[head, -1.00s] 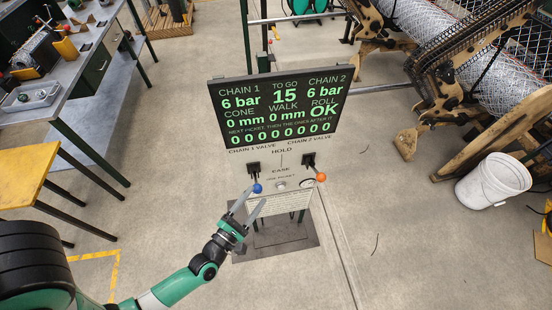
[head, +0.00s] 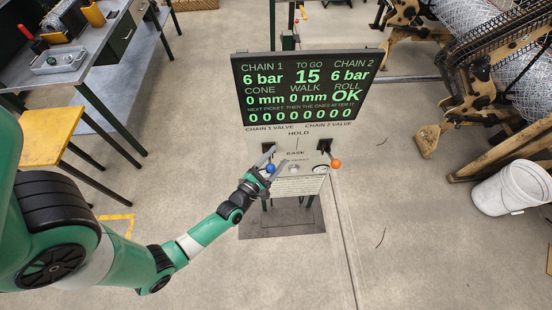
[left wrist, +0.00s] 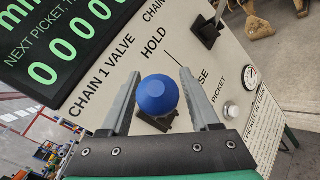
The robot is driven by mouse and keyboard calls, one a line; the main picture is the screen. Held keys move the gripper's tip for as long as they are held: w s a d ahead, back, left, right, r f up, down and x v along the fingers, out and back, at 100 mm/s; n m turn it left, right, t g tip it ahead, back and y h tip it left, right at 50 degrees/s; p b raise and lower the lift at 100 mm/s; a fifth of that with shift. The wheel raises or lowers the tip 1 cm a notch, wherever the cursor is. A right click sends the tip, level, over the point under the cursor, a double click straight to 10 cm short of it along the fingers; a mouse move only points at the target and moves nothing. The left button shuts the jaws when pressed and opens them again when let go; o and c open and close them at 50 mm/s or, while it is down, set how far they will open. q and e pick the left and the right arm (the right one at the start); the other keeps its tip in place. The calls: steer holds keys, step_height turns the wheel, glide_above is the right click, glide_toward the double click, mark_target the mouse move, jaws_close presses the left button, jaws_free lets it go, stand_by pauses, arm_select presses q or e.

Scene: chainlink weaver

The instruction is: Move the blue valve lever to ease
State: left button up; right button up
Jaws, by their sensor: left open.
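The blue valve lever shows as a round blue knob (head: 271,169) under the CHAIN 1 VALVE label on the control panel (head: 318,148). My left gripper (head: 275,160) is open, with one finger on either side of the knob. In the left wrist view the blue knob (left wrist: 157,96) sits between the two open fingers (left wrist: 160,100), with a gap on both sides. Its black base shows just behind it; most of its stem is hidden. HOLD and EASE labels are printed on the panel; part of EASE is hidden in the wrist view. My right gripper is not in view.
An orange-knobbed lever (head: 336,164) stands right of the blue one, under CHAIN 2 VALVE. The display (head: 305,88) above reads 6 bar for both chains. A pressure gauge (left wrist: 250,77) and a button (left wrist: 231,111) are on the panel. A white bucket (head: 511,188) stands far right.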

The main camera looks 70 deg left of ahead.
arm_select(q)
steer(key=c, duration=1)
steer(key=shift+a, duration=0.1)
steer(key=shift+w+r, duration=0.1)
steer(key=shift+r, duration=0.2)
stand_by(0.5)
